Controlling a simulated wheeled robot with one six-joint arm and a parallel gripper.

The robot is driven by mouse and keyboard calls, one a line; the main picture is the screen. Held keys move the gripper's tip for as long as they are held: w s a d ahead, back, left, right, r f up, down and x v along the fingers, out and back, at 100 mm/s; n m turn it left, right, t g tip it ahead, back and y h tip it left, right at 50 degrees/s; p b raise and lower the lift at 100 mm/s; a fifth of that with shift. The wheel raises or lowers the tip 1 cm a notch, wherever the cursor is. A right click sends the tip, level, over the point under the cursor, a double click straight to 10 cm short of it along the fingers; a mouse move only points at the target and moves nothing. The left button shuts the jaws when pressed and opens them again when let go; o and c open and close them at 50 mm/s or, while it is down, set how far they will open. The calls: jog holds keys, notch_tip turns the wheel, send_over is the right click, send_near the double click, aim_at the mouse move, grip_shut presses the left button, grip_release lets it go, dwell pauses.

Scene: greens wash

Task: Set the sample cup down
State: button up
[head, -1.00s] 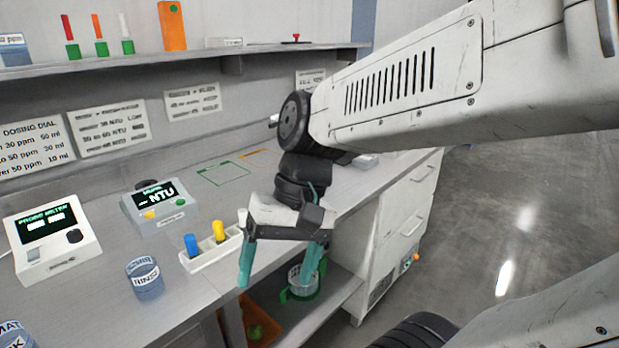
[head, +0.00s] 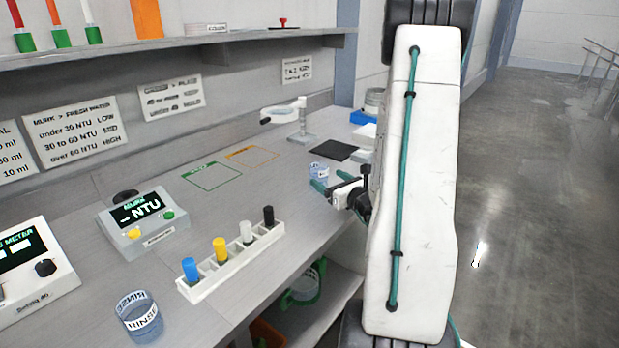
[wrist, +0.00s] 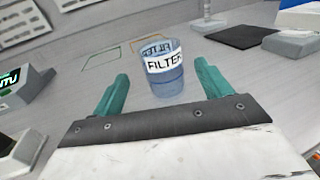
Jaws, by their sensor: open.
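A clear bluish cup labelled FILTER (wrist: 165,82) stands upright on the bench; it also shows in the head view (head: 319,171), partly behind my fingers. I cannot tell whether this is the sample cup. My gripper (wrist: 161,72) is open, with its two teal fingers on either side of the cup and gaps to both. In the head view my gripper (head: 330,184) is low over the bench near its right edge. A second clear cup, labelled RINSE (head: 140,318), stands at the front left, away from my gripper.
A white rack (head: 232,265) holds several capped vials. Behind it are a turbidity meter (head: 143,222), a green outlined square (head: 212,176) and an orange one (head: 252,155). A dark pad (head: 333,150) and a stand (head: 302,137) lie beyond the cup. A basket (head: 303,287) sits below the bench.

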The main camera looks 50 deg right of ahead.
aim_at(315, 171)
jog(key=shift+w+d, duration=0.2)
jog(key=shift+d, duration=0.05)
jog(key=x, duration=0.7)
jog(key=shift+w+f, duration=0.25)
jog(key=shift+f, duration=0.05)
jog(key=c, duration=1.1)
jog(key=shift+r, duration=0.1)
